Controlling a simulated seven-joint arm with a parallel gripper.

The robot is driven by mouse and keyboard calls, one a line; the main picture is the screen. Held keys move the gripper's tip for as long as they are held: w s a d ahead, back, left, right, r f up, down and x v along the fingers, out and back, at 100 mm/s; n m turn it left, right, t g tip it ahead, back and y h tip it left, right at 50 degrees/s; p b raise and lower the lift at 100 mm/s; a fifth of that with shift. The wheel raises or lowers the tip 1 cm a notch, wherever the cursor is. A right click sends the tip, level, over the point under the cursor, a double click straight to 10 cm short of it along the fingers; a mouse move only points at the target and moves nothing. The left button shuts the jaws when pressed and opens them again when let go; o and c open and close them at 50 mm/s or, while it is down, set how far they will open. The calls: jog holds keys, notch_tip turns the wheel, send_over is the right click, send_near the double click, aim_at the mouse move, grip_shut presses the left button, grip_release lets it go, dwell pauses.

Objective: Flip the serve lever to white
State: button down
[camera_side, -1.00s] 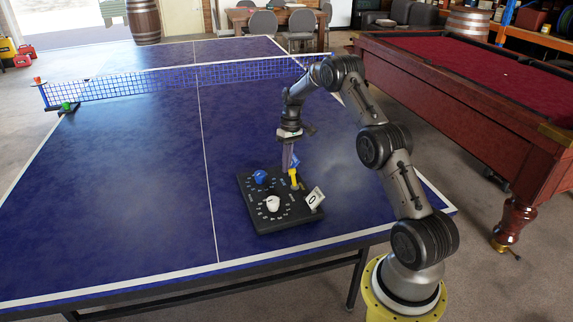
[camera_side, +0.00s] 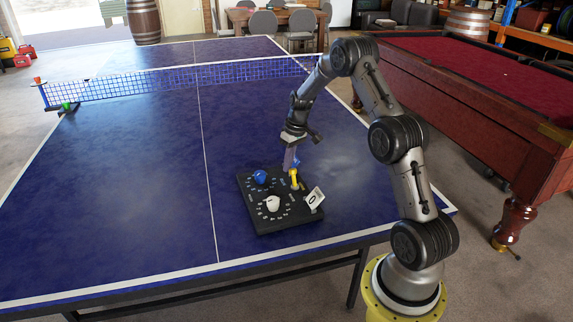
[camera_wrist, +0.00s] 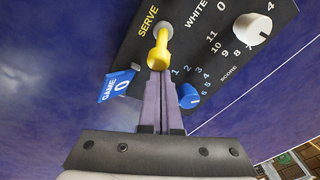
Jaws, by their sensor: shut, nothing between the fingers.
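The black scoreboard panel (camera_side: 285,222) lies on the blue table near its front edge. Its yellow serve lever (camera_side: 294,179) stands at the panel's right side; in the wrist view the lever (camera_wrist: 159,52) leans from its pivot by the word SERVE toward the blue knob and blue card side. My gripper (camera_side: 290,167) is shut and empty, pointing down at the lever's far side. In the wrist view my fingertips (camera_wrist: 160,76) are right at the lever's free end; I cannot tell whether they touch. The word WHITE shows on the panel's other side.
A blue knob (camera_side: 260,177) and a white knob (camera_side: 272,203) sit left of the lever. A white 0 card (camera_side: 315,197) stands at the right edge and a blue GAME 0 card (camera_wrist: 118,86) beside the fingers. The table around the panel is clear; the net (camera_side: 190,77) is far behind.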

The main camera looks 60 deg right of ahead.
aim_at(293, 187)
jog(key=shift+s+a+r+t+h, duration=0.25)
jog(key=shift+s+a+t+h, duration=0.25)
jog(key=shift+t, duration=0.1)
jog(key=shift+s+a+r, duration=0.2)
jog(key=shift+s+a, duration=0.7)
jog(key=shift+s, duration=0.15)
jog(key=shift+d+r, duration=0.1)
jog(key=shift+r, duration=0.75)
jog(key=shift+w, duration=0.2)
